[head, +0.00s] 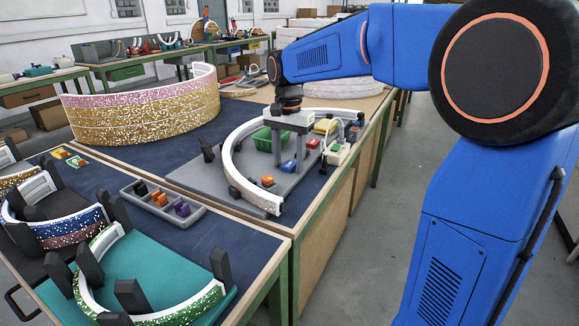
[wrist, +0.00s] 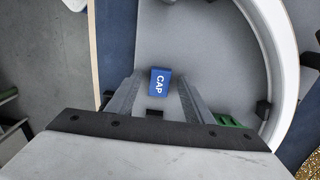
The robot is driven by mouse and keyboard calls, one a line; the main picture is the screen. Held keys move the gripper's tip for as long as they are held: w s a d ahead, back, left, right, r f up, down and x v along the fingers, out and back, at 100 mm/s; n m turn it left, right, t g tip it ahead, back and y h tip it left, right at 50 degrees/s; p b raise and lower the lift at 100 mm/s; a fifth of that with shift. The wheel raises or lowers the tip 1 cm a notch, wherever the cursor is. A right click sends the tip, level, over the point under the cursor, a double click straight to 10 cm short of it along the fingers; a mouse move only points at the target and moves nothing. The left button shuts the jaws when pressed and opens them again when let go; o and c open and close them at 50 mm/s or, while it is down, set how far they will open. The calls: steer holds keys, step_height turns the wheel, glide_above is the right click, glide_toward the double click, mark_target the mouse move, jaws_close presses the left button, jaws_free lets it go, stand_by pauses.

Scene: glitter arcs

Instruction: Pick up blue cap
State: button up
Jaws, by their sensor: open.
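The blue cap (wrist: 159,82) is a small block with white "CAP" lettering on its top, lying flat on a grey surface in the wrist view. In the head view the blue cap (head: 288,166) lies on the grey board (head: 225,180), inside the curved white arc (head: 243,185). My gripper (head: 289,160) points down over it, with its two fingers apart. In the wrist view my gripper (wrist: 158,88) is open, with a finger on each side of the cap and gaps between. I cannot tell the exact height of the fingertips over the board.
A green bin (head: 262,139) stands just behind the gripper. An orange block (head: 267,181) lies to the left of the cap and a red-orange block (head: 312,144) to its right. A small machine (head: 337,152) stands at the right edge. A grey tray (head: 200,212) holds coloured parts nearer the front.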

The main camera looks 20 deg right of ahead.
steer(key=c, duration=1.1)
steer(key=shift+r, duration=0.1)
